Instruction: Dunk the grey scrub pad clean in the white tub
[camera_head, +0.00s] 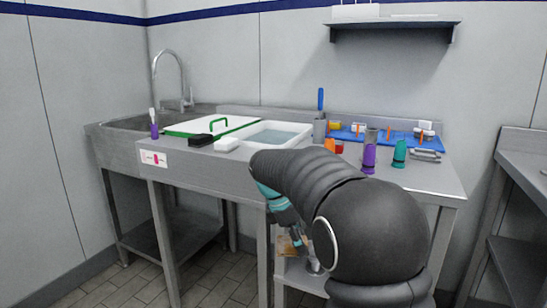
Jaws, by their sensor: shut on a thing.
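The white tub (285,122) stands on the steel counter behind my arm, with bluish water in it. My gripper (308,258) points down in front of the counter, low beside a small stand, and is mostly hidden by my own arm. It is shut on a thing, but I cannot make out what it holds. I cannot pick out the grey scrub pad for sure. A small white block (227,144) lies at the counter's front edge left of the tub.
A black block (200,140) lies near the front edge. Purple (369,158) and teal (399,154) cones stand right of the tub, before blue trays.

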